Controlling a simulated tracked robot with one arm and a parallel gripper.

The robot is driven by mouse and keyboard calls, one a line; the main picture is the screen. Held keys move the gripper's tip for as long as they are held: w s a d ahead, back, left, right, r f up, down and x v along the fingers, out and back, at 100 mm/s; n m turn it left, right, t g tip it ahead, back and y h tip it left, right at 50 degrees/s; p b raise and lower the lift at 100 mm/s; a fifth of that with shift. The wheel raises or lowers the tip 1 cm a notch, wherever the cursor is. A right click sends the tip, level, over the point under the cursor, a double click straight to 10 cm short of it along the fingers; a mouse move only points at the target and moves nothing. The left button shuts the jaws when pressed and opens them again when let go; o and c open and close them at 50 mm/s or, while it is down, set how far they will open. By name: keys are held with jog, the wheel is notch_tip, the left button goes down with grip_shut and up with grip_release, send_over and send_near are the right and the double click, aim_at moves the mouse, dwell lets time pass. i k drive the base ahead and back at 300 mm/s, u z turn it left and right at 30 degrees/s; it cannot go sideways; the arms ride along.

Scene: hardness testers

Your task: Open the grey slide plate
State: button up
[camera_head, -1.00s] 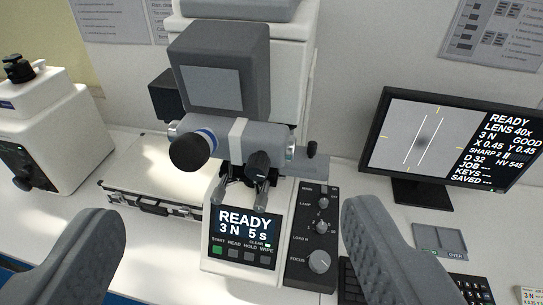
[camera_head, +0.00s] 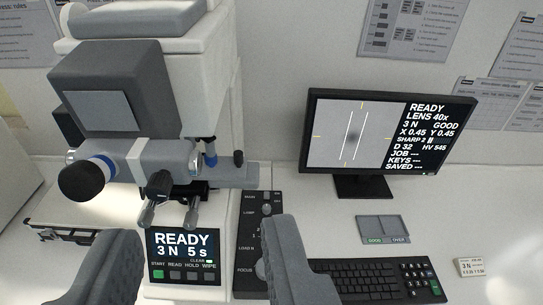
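A flat grey two-part plate (camera_head: 384,229) lies on the white bench below the monitor, with a green GOOD label and an OVER label along its front edge. It looks like the slide plate, but I cannot tell for sure, nor whether it is open. My gripper (camera_head: 204,233) is open and empty. Its two dark grey fingers stand at the lower left and lower middle, in front of the tester (camera_head: 120,110). The plate is to the right of the right finger and apart from it.
The tester's READY display (camera_head: 183,243) and knob panel (camera_head: 258,235) are close ahead. A monitor (camera_head: 385,140) stands at the back. A keyboard (camera_head: 365,280) lies in front of the plate, and a small card (camera_head: 471,267) lies to the right.

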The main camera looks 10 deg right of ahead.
aim_at(227, 169)
jog(key=z, duration=0.2)
jog(key=k, duration=1.45)
jog(key=u, duration=0.5)
jog(key=i, duration=1)
jog(key=z, duration=0.05)
